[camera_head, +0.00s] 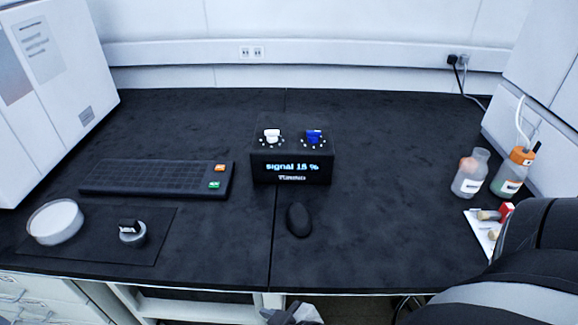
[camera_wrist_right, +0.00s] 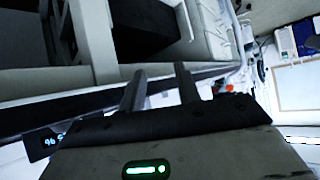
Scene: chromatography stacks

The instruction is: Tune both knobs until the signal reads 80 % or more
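A black signal box (camera_head: 291,150) stands on the dark bench near the middle of the head view. Its front display reads "signal 15 %" in light letters, with a smaller, hard-to-read word below. On its top are a white knob (camera_head: 271,135) at left and a blue knob (camera_head: 314,136) at right. Neither knob is touched by a gripper. My right gripper (camera_wrist_right: 160,88) shows in the right wrist view, its two fingers apart with nothing between them. A small grey part at the head view's bottom edge cannot be identified. My left gripper is not recognisable in view.
A keyboard-like pad (camera_head: 150,178) lies left of the box, and a black mouse (camera_head: 299,219) lies in front. A white dish (camera_head: 56,222) is at left. Bottles (camera_head: 470,176) stand at right near my right arm. Bench around the box is mostly clear.

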